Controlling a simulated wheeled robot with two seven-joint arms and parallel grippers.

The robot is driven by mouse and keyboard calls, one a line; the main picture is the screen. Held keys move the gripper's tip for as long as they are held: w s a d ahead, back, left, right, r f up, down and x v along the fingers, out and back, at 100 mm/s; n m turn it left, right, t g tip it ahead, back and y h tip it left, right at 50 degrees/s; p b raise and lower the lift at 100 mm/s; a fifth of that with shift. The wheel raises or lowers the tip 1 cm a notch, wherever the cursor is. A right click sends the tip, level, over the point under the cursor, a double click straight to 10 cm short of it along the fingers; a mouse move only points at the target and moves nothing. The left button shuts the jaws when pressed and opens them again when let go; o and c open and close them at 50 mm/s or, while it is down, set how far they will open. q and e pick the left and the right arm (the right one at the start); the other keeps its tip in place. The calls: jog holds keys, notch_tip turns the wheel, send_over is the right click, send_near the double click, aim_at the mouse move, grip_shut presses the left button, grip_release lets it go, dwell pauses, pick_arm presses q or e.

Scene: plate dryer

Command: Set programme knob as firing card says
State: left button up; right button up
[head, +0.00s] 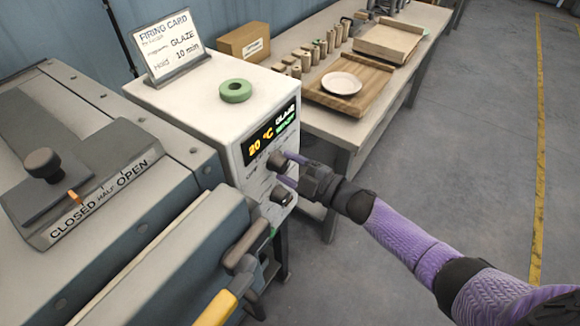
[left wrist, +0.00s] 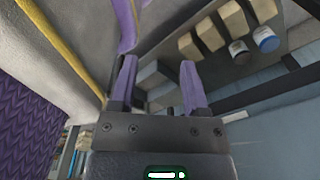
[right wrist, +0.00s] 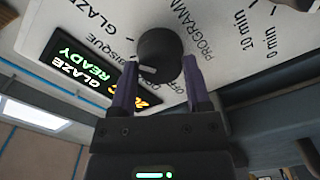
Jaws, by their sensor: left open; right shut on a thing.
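The firing card (head: 166,40) stands on top of the white control box (head: 195,95) and reads GLAZE, Hold 10 min. The box's display (head: 271,135) shows 20 °C, GLAZE and READY; it also shows in the right wrist view (right wrist: 85,72). The dark round programme knob (head: 276,161) sits below it. In the right wrist view the knob (right wrist: 160,50) is between the fingertips of my right gripper (right wrist: 160,75), which is shut on it. GLAZE and BISQUE labels lie around it. My left gripper (left wrist: 158,68) is open and empty, outside the head view.
A second dark knob (head: 282,195) is lower on the panel. The kiln-like unit at left has a slider (head: 43,163) marked CLOSED, HALF, OPEN. The table (head: 300,105) behind holds a board, plate and box. Floor at right is clear.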

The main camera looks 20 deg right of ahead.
jog(key=o, duration=1.3)
jog(key=shift+c, duration=0.2)
jog(key=p+v, duration=0.1)
jog(key=v, duration=0.9)
jog(key=s+d+f+m+g+h+b, duration=0.1)
jog(key=s+f+m+g+h, duration=0.25)
jog(key=f, duration=0.55)
jog(key=s+d+f+m+h+b, duration=0.1)
jog(key=s+f+m+h+b, duration=0.15)
jog(key=s+f+m, duration=0.55)
jog(key=s+d+f+m+g+h+b, duration=0.15)
jog(key=f+h, duration=0.25)
jog(key=f, duration=0.7)
jog(key=s+a+f+m+g, duration=0.1)
jog(key=s+f+g, duration=0.2)
jog(key=s, duration=0.4)
jog(key=s+a+f+m+g, duration=0.1)
jog(key=s+a+f+g, duration=0.1)
jog(key=s, duration=0.5)
jog(key=s+a+f+m+g+h+b, duration=0.1)
jog(key=s+a+f+g, duration=0.1)
jog(key=s, duration=0.6)
notch_tip(320, 180, down, 3)
jog(key=shift+a+r+m+g, duration=0.2)
jog(key=shift+m+g, duration=0.2)
jog(key=shift+g, duration=0.4)
